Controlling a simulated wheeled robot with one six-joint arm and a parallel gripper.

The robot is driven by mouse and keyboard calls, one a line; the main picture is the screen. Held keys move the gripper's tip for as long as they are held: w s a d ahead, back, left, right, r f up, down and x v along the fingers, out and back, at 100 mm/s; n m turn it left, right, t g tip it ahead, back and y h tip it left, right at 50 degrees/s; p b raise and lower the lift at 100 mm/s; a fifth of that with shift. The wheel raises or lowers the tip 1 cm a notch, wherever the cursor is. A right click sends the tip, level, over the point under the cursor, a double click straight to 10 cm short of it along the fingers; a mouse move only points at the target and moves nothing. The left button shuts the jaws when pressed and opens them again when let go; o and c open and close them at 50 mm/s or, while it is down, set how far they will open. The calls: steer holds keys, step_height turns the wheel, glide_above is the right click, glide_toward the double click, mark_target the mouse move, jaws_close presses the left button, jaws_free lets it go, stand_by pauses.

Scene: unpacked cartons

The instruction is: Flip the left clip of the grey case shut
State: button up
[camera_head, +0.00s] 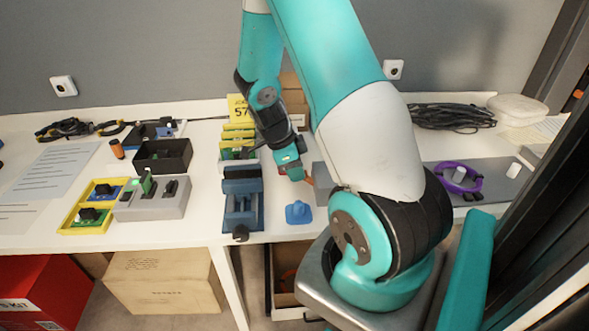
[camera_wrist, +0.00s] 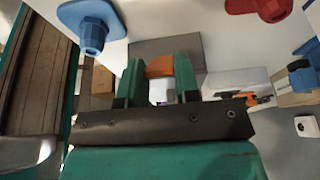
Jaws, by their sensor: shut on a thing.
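The grey case (camera_head: 322,183) lies on the white table and is largely hidden behind my arm in the head view. In the wrist view the grey case (camera_wrist: 165,46) is just past my fingertips. An orange clip (camera_wrist: 159,67) shows between the two green fingers; it also shows as a small orange bit in the head view (camera_head: 309,181). My gripper (camera_wrist: 160,78) is shut on this clip, at the left side of the case in the head view. I cannot tell the clip's exact angle, and the other clip is not visible.
A blue knobbed piece (camera_head: 298,212) stands close in front of my gripper, and a blue vise (camera_head: 242,200) is to its left. Yellow holders with green boards (camera_head: 238,135) are behind. A purple ring (camera_head: 459,178) lies on a grey mat at right.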

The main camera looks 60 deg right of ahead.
mark_target(316, 174)
steer(key=s+t+y, duration=0.1)
steer(key=s+d+r+t+y+p, duration=0.1)
steer(key=t+y, duration=0.1)
steer(key=shift+d+r, duration=0.3)
steer(key=t+y, duration=0.1)
steer(key=s+d+t+y+p, duration=0.1)
steer(key=shift+r+t, duration=0.2)
steer(key=shift+t, duration=0.2)
steer(key=shift+s+d+t+y+p, duration=0.4)
steer(key=shift+t+y+p, duration=0.2)
steer(key=shift+t, duration=0.1)
steer(key=shift+f, duration=0.1)
steer(key=o, duration=0.9)
steer(key=shift+s, duration=0.1)
steer(key=p+v, duration=0.1)
steer(key=v, duration=1.6)
steer(key=shift+s+d, duration=0.1)
steer(key=shift+s, duration=0.05)
